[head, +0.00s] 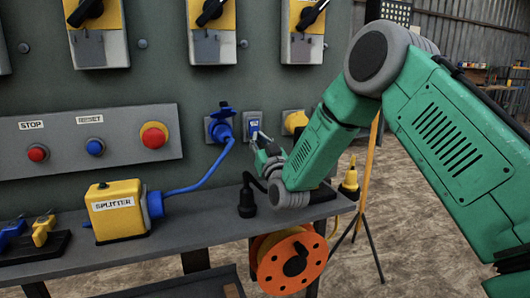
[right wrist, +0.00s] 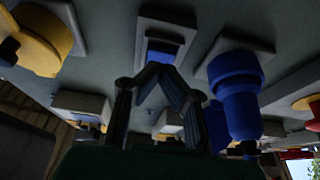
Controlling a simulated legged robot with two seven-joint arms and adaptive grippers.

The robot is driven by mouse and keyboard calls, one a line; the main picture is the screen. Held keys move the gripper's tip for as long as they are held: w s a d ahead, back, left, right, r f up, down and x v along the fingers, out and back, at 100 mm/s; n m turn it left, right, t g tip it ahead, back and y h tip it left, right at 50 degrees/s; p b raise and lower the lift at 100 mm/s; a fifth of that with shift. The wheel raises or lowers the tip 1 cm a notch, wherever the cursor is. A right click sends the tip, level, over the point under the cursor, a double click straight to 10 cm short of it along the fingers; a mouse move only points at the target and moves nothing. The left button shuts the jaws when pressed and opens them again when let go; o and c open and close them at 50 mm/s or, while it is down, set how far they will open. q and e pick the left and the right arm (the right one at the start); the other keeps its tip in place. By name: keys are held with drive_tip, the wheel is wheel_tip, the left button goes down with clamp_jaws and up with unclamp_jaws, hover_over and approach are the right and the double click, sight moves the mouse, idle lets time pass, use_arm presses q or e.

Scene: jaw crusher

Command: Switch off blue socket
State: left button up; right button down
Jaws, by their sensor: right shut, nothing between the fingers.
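The blue socket (head: 220,124) is on the grey panel, with a blue plug and cable in it. Right of it in the head view is a small switch plate with a blue switch (head: 253,122). My right gripper (head: 258,138) is at the lower part of that plate. In the right wrist view, the shut, empty fingertips (right wrist: 160,70) overlap the lower edge of the blue switch (right wrist: 162,50); I cannot tell whether they touch it. The blue plug (right wrist: 238,98) is to the right there. The left gripper is out of view.
A yellow socket (head: 295,121) is close to the right of my gripper; it shows at left in the wrist view (right wrist: 35,40). A yellow splitter box (head: 117,210) stands on the shelf (head: 190,229). An orange cable reel (head: 291,262) hangs below.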

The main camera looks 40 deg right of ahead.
drive_tip(key=v, duration=1)
drive_tip(key=shift+s, duration=0.25)
drive_tip(key=shift+f, duration=0.15)
